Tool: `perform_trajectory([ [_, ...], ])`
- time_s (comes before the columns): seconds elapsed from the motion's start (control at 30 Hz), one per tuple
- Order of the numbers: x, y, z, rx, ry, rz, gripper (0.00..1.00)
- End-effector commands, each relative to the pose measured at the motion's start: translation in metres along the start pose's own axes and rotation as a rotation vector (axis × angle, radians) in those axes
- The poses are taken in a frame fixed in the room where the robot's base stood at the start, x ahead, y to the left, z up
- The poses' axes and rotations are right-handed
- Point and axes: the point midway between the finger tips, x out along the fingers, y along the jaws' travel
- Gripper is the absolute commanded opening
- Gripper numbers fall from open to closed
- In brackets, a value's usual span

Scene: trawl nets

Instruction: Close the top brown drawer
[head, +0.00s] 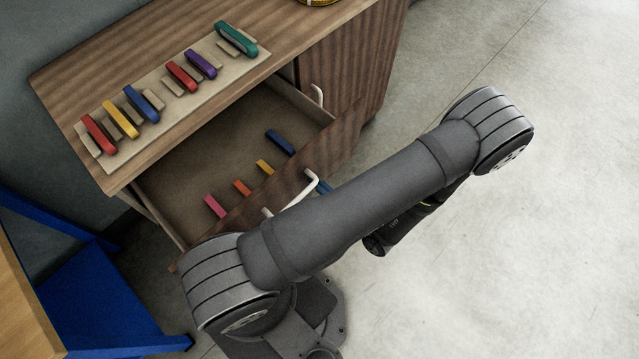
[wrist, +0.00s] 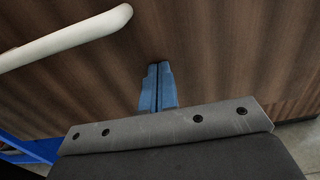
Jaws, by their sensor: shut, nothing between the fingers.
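The top brown drawer (head: 338,156) is pulled out of the wooden cabinet, and its inside shows in the head view. Its front panel (wrist: 235,50) fills much of the wrist view. A white bar handle (head: 301,190) is on the front and also shows at the upper left of the wrist view (wrist: 70,39). My gripper (wrist: 158,68) has its blue fingers shut together and empty, pointing at the front panel beside the handle. I cannot tell whether the tips touch the wood. In the head view my arm hides most of the gripper and part of the drawer front.
Several coloured blocks, such as a blue one (head: 280,142), lie inside the drawer. A board (head: 118,152) with coloured pieces lies on the cabinet top (head: 85,75). A second white handle (head: 317,95) is on the cabinet front. A blue frame (head: 85,290) stands at lower left. The floor at right is clear.

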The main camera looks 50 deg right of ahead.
Motion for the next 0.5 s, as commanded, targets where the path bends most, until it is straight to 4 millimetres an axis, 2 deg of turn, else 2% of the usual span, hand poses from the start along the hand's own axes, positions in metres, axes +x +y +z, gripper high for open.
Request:
perform_trajectory([
  [0.17, 0.010, 0.001, 0.000, 0.000, 0.000, 0.003, 0.00],
  [0.27, 0.023, 0.001, 0.000, 0.001, 0.000, 0.005, 0.00],
  [0.5, 0.071, 0.002, 0.000, 0.001, 0.000, 0.010, 0.00],
])
